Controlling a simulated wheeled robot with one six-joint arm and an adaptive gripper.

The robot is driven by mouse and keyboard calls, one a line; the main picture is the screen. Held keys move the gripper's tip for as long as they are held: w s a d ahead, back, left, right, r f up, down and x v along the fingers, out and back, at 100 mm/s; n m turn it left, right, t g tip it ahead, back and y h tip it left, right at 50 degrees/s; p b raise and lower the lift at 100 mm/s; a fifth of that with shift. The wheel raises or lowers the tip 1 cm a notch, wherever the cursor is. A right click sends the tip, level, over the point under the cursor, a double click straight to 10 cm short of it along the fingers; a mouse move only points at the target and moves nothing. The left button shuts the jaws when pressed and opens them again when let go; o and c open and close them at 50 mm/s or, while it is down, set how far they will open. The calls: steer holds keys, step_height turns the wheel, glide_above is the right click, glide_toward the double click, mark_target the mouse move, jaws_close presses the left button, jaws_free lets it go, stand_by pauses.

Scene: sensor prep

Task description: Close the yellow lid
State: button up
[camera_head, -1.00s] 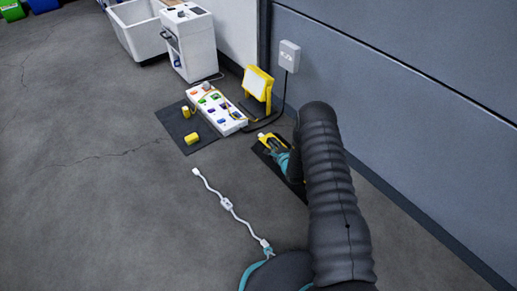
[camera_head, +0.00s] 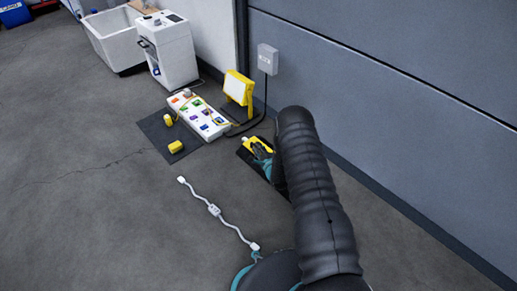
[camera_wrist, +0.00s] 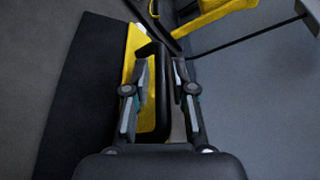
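A yellow and black case-like object (camera_head: 258,146) lies on a black mat by the wall, partly hidden by my arm. In the wrist view its yellow edge (camera_wrist: 133,48) and dark inside show below my fingers. I cannot tell clearly which part is the lid or how far it stands open. My gripper (camera_wrist: 162,62) is above this object, its two fingers apart with a gap between them. A dark bar crosses near the fingertips; I cannot tell if they touch it. In the head view my gripper is mostly hidden behind my arm.
A yellow-framed panel (camera_head: 237,92) stands near a white multi-coloured board (camera_head: 200,118) on a dark mat. Small yellow blocks (camera_head: 175,146) lie there. A white cable (camera_head: 214,210) lies on the floor. A wall box (camera_head: 267,59) has a hanging cord. Floor at left is clear.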

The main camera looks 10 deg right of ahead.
steer(key=shift+a, duration=0.2)
steer(key=v, duration=1.2)
steer(key=shift+d, duration=0.1)
